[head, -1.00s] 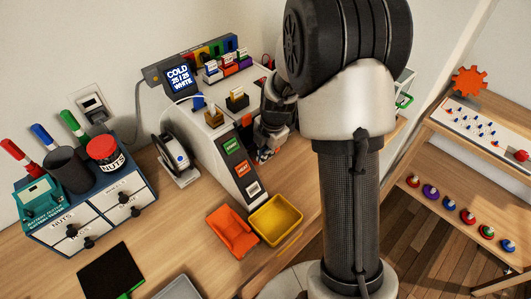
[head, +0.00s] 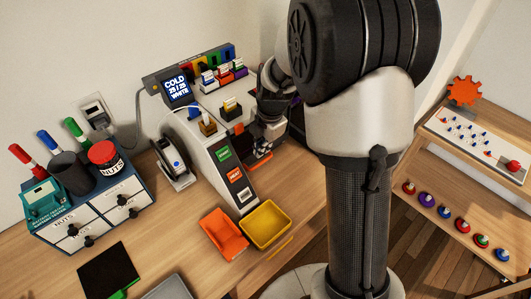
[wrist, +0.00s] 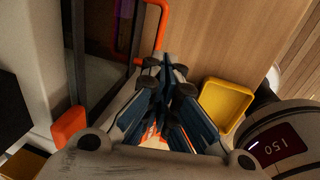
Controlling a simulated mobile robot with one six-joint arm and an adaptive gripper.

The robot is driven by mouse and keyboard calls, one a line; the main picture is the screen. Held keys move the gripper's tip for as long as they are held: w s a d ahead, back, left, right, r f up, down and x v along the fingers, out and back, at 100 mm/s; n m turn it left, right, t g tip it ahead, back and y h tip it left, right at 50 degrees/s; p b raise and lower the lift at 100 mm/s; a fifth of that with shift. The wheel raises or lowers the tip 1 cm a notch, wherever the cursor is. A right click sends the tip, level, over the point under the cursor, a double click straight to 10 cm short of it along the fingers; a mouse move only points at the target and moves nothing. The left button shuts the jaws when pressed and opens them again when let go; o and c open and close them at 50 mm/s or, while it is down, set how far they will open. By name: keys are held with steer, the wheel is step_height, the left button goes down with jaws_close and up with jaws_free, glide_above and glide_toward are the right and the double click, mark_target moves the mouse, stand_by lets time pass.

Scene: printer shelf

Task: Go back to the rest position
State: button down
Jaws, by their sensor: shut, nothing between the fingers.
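My gripper (head: 262,152) is beside the right side of the white printer-like machine (head: 223,160) in the head view, partly hidden by its own links. In the wrist view, the dark blue fingers of my gripper (wrist: 166,72) come together at the tips, shut with nothing between them. My arm stands large in the middle right of the head view and hides part of the bench behind it.
A yellow bin (head: 265,226) and an orange bin (head: 224,236) sit in front of the machine. A drawer box (head: 95,215) stands left. A shelf (head: 455,210) with several coloured knobs stands right. The wrist view shows an orange handle (wrist: 162,22) near the fingers.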

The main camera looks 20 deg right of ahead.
steer(key=s+a+r+m+p, duration=0.1)
steer(key=s+r+m, duration=0.2)
steer(key=r, duration=0.4)
steer(key=s+a+r+m, duration=0.2)
steer(key=s+r+m, duration=0.1)
steer(key=r, duration=0.3)
steer(key=s+a+r+m+t, duration=0.1)
steer(key=s+r+m, duration=0.1)
steer(key=s+m, duration=0.6)
steer(key=s+a+r+m+t, duration=0.1)
steer(key=s+a+r+m, duration=0.1)
steer(key=s+m, duration=0.6)
steer(key=s+r, duration=0.1)
steer(key=s, duration=0.3)
steer(key=shift+a+r+t+h, duration=0.15)
steer(key=shift+r+t+h, duration=0.15)
steer(key=shift+h, duration=0.1)
